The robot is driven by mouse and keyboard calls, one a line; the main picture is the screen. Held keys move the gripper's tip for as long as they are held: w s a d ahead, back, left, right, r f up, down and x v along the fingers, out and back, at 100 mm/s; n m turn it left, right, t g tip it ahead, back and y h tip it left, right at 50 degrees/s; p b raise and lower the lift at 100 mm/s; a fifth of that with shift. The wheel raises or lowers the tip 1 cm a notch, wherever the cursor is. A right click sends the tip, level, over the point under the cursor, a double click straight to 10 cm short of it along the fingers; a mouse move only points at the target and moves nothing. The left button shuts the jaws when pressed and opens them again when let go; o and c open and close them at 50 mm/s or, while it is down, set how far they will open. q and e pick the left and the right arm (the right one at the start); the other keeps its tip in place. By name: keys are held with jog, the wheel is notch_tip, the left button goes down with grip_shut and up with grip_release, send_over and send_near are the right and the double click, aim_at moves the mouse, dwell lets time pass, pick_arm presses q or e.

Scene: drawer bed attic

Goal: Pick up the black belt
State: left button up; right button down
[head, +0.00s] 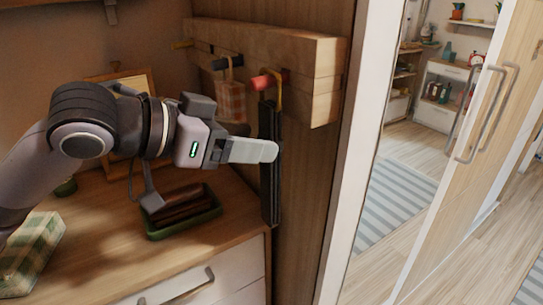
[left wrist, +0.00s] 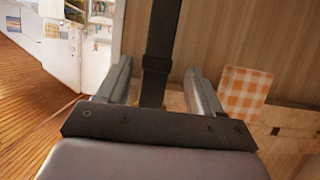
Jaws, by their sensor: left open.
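The black belt (head: 271,165) hangs down from a red-tipped peg on the wooden wall rack, by a yellowish loop at its top. My left gripper (head: 262,151) is at the belt's height in the head view, with a finger reaching across in front of it. In the left wrist view the belt (left wrist: 158,55) runs between the two fingers of the open left gripper (left wrist: 155,85), with gaps seen on both sides. My right gripper is in neither view.
The wooden rack (head: 300,62) also holds an orange checked cloth (head: 231,100). Below is a dresser (head: 215,240) with a green tray (head: 160,232) holding brown items and a green checked box (head: 30,250). A tall mirror-like door (head: 395,170) stands right of the belt.

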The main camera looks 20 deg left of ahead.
pick_arm(q)
jog(key=x, duration=0.6)
jog(key=shift+d, duration=0.25)
jog(key=shift+s, duration=0.1)
jog(key=c, duration=1.1)
